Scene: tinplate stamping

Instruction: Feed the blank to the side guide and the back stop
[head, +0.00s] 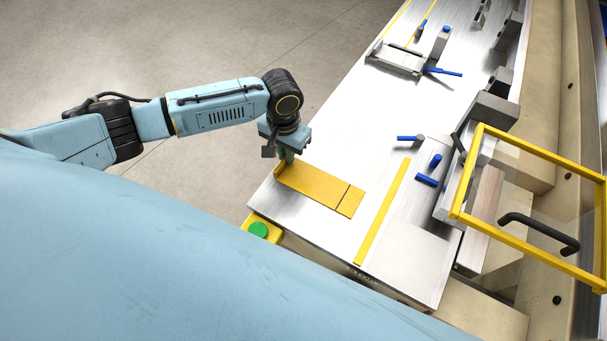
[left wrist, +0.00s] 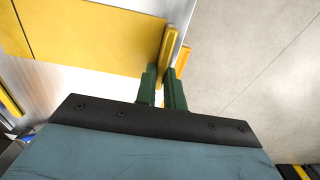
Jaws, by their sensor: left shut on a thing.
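The blank (head: 312,186) is a flat yellow plate with a dark line across it near its right end. It lies on the pale metal table (head: 335,130), near the left edge. My left gripper (head: 286,160) is at the blank's left end, its green fingers shut on a raised yellow lip there. The left wrist view also shows the blank (left wrist: 90,32) and the lip (left wrist: 169,46) by the fingers. I cannot tell for sure which fittings are the side guide and back stop; grey blocks with blue levers (head: 427,180) stand to the right. My right gripper is out of view.
A yellow stripe (head: 383,212) runs along the table right of the blank, with bare table between. A yellow-framed guard (head: 525,153) with a black handle (head: 540,232) stands at the right. A green button (head: 259,229) is by the table's near-left corner. A grey fixture (head: 397,60) is farther back.

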